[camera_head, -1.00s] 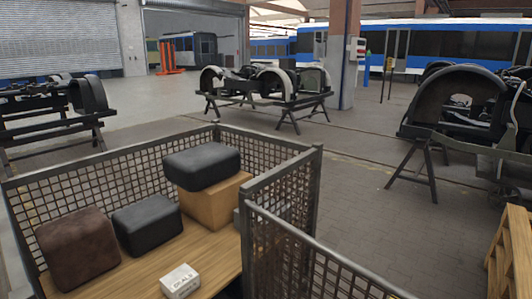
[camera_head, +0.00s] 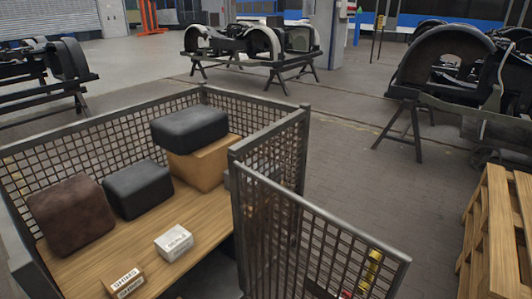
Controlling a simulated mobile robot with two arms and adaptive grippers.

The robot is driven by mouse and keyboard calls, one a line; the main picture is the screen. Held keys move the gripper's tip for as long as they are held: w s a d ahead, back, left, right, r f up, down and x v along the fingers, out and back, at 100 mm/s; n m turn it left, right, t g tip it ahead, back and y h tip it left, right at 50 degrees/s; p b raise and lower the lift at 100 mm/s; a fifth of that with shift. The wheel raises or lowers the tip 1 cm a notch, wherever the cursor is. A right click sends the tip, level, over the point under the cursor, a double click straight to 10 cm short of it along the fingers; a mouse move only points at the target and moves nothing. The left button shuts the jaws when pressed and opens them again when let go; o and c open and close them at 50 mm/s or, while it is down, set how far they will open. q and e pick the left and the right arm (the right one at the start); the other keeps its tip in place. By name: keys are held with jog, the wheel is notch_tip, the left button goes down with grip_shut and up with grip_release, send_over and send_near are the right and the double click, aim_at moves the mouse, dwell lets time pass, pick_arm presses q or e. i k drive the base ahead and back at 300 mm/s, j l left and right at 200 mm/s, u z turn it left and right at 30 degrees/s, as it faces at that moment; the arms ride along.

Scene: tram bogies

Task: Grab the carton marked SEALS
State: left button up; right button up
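The small white carton (camera_head: 174,243) lies on the wooden floor of a mesh cage, near its front middle. Dark print shows on its faces, but it is too small to read surely now; a moment ago its front read like SEALS. A small brown carton (camera_head: 124,283) with white labels sits to its left, nearer the front edge. Neither of my grippers shows in the head view.
The mesh cage (camera_head: 305,150) has a front panel swung out to the right. Inside are a brown block (camera_head: 70,214), a dark block (camera_head: 138,189) and a black block (camera_head: 189,129) on a cardboard box (camera_head: 203,165). Wooden pallets (camera_head: 497,235) stand right. Bogies stand behind.

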aim_at(177, 241)
jog(key=l+u, duration=0.2)
jog(key=u, duration=0.55)
jog(key=l+u, duration=0.2)
jog(key=l, duration=0.3)
jog(key=l+u, duration=0.15)
jog(key=l, duration=0.3)
jog(key=k+l+u, duration=0.2)
jog(key=l, duration=0.3)
jog(key=l+u, duration=0.2)
jog(key=l, duration=0.25)
jog(key=k+l+u, duration=0.15)
jog(key=l, duration=0.3)
jog(key=i+l, duration=0.05)
